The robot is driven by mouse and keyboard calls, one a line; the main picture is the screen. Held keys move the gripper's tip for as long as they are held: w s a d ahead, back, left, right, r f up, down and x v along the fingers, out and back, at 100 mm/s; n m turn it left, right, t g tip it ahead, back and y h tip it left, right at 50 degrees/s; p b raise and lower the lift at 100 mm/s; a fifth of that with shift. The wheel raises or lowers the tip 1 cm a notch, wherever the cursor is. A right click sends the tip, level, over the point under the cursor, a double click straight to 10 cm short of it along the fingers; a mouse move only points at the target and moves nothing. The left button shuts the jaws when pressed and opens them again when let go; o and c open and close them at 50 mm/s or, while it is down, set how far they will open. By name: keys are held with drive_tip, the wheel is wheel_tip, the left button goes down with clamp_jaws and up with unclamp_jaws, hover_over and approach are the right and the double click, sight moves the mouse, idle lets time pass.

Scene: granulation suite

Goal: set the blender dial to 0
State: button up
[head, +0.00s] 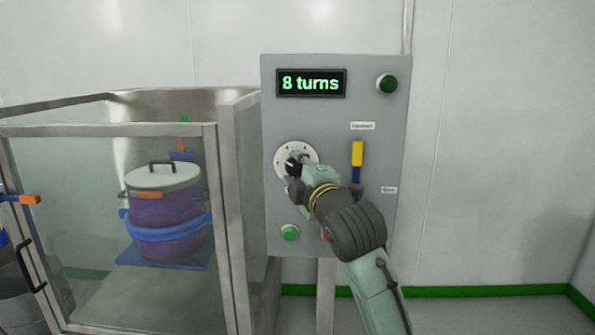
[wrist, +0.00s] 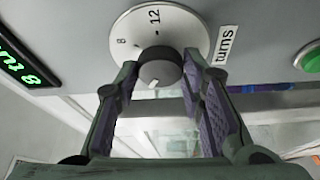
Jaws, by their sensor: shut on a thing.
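The blender dial is a dark round knob on a white numbered plate (head: 295,149) on the grey control panel (head: 335,225). In the wrist view the knob (wrist: 160,67) sits between the two fingers of my gripper (wrist: 163,72), which is shut on it. The figures 8 and 12 show on the plate (wrist: 185,28); the other marks and the exact pointer direction are hard to read. In the head view my gripper (head: 294,168) covers part of the dial. The display (head: 311,83) reads "8 turns".
A green button (head: 387,83) is at the panel's top right and another (head: 290,232) below the dial. A yellow and blue lever (head: 357,153) stands close right of my gripper. A glass-walled enclosure (head: 225,220) with a purple lidded vessel (head: 165,208) is at left.

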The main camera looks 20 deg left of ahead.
drive_tip(key=n+g+h, duration=0.1)
drive_tip(key=n, duration=0.3)
drive_tip(key=shift+r+p, duration=0.2)
drive_tip(key=shift+p, duration=0.2)
drive_tip(key=shift+n+h, duration=0.5)
drive_tip(key=shift+n, duration=0.4)
drive_tip(key=shift+p, duration=0.3)
drive_tip(key=o, duration=1.1)
drive_tip(key=shift+o, duration=0.2)
drive_tip(key=v, duration=1.2)
drive_tip(key=shift+r, duration=0.2)
